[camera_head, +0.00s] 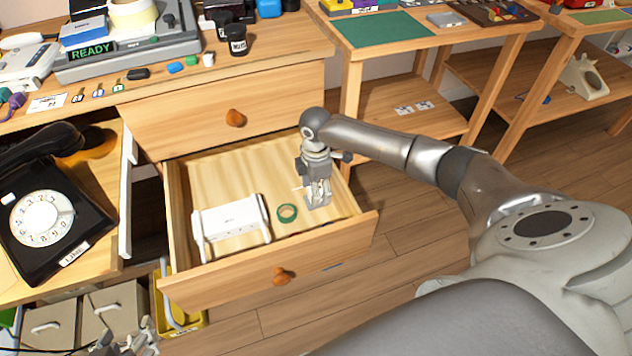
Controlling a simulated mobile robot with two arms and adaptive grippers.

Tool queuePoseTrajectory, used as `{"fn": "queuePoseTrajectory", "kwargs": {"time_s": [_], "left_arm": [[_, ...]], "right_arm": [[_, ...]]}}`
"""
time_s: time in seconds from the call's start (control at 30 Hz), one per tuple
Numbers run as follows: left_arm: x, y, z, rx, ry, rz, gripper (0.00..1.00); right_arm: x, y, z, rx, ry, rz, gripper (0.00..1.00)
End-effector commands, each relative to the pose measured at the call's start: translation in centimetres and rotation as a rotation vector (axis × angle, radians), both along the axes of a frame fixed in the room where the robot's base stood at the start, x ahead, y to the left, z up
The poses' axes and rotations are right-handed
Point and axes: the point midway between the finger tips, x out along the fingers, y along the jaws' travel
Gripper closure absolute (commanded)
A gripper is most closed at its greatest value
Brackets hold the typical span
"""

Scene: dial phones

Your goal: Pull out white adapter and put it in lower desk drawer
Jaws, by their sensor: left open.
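The lower desk drawer (350,232) is pulled out, with a round wooden knob (281,276) on its front. My left gripper (319,198) points down inside the drawer's right part, with its fingers apart. A small pale grey patch shows around its fingertips; I cannot tell whether it is part of the gripper or a separate thing. A white boxy device (231,218) lies in the left part of the drawer, left of the gripper. I cannot tell whether it is the white adapter, and no other clear adapter shows.
A green tape ring (287,213) lies between the device and the gripper. The upper drawer (190,117) is shut. A black dial phone (50,215) sits on the left. Bins and a yellow tray (190,319) stand below. A side table (400,43) is behind.

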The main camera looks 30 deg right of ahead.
Motion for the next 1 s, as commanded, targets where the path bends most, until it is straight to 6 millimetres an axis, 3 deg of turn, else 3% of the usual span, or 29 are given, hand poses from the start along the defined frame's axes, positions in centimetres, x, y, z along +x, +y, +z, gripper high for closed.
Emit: {"fn": "queuePoseTrajectory", "kwargs": {"time_s": [0.17,0.4,0.6,1.0], "left_arm": [[0.1,0.0,0.1,0.0,-0.004,0.001,0.47],[0.2,0.1,0.2,0.0,-0.006,0.001,0.47],[0.2,0.1,0.2,0.001,-0.007,0.001,0.47],[0.2,0.1,0.2,0.001,-0.007,0.001,0.47]], "right_arm": [[0.1,0.0,2.1,0.001,-0.004,0.0,0.45],[0.2,0.0,7.3,0.001,-0.006,0.001,0.45],[0.2,0.0,10.6,0.0,-0.004,-0.001,0.45],[0.0,0.0,11.9,0.0,0.0,0.0,0.45]]}}
